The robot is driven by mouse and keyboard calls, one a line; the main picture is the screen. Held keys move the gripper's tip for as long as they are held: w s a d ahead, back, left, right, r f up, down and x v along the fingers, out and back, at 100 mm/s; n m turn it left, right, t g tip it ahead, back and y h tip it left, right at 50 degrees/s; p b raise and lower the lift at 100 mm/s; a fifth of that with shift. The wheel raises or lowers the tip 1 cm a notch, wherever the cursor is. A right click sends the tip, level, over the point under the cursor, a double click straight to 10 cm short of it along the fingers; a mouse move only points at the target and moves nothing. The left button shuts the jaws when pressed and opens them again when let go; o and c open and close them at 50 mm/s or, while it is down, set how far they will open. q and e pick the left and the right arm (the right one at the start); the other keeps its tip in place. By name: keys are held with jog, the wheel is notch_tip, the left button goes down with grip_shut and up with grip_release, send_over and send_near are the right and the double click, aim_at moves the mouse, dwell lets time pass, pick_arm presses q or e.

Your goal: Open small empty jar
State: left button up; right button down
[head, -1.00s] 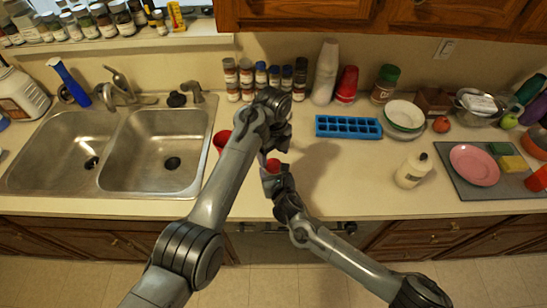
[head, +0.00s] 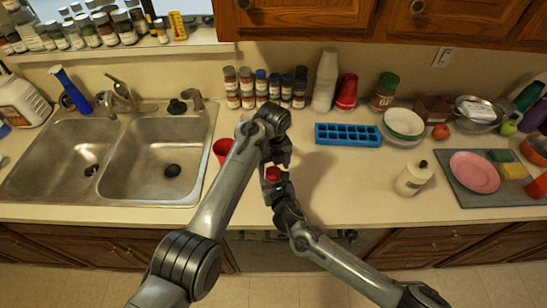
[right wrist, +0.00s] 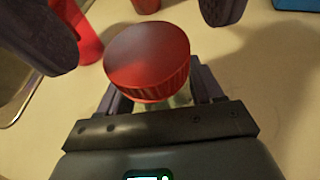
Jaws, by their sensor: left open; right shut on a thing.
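A small jar with a red screw lid (head: 272,174) is held upright above the front of the counter. In the right wrist view the red lid (right wrist: 148,62) sits on top of the jar, and a little of the clear glass jar (right wrist: 181,99) shows beneath it. My right gripper (head: 272,190) is shut on the jar's body, below the lid. My left gripper (head: 279,157) is open just above and beyond the lid. Its two dark fingers show apart at the top of the right wrist view, not touching the lid.
A red cup (head: 223,151) stands near the sink (head: 125,160). A blue ice tray (head: 347,134), white bottle (head: 412,180) and grey mat (head: 482,201) lie to the right. Spice jars (head: 262,90) line the wall. The counter between jar and bottle is clear.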

pick_arm(q)
jog(key=shift+f, duration=1)
jog(key=shift+c, duration=0.3)
jog(key=c, duration=1)
jog(key=n, duration=0.3)
jog(key=shift+c, duration=0.2)
jog(key=o, duration=1.2)
jog(key=shift+c, duration=0.2)
jog(key=shift+r, duration=0.1)
